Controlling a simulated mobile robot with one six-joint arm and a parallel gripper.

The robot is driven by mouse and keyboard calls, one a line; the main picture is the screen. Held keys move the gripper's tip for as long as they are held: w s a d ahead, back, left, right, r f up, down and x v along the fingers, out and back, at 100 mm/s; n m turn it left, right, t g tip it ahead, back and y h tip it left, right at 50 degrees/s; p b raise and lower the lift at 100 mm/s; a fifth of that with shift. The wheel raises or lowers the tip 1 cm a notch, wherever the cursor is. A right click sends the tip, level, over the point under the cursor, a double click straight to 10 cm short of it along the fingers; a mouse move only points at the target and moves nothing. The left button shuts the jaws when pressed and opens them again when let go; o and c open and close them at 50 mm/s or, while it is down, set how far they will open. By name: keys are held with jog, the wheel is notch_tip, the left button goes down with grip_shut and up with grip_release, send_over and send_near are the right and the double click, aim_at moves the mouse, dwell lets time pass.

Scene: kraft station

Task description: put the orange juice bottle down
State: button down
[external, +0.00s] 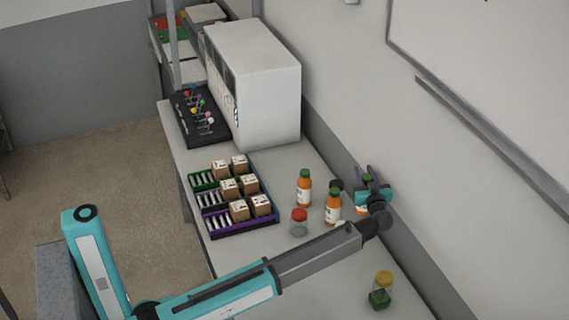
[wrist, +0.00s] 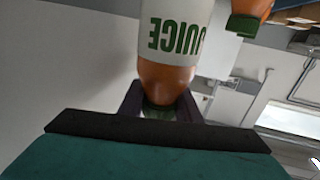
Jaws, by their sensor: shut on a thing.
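My gripper (external: 366,174) is at the right, over the back edge of the bench by the wall. It is shut on an orange juice bottle (external: 361,211), which is mostly hidden behind the gripper in the external view. In the wrist view the held bottle (wrist: 170,45) fills the upper middle; its white label reads JUICE upside down, and its neck and green cap sit between the fingers (wrist: 160,100). I cannot tell whether its base touches the bench.
Two similar orange bottles (external: 304,188) (external: 333,207) stand left of the held one. A tray of boxes (external: 247,229) and a white machine (external: 270,90) stand farther left.

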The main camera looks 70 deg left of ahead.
dwell(0.3)
notch_tip(320, 180, down, 6)
jog(key=p, duration=0.1)
dwell(0.4)
jog(key=shift+f+p, duration=0.1)
jog(key=shift+p, duration=0.2)
jog(key=shift+f+p, duration=0.45)
jog(key=shift+f, duration=1.5)
jog(key=c, duration=1.3)
grip_release()
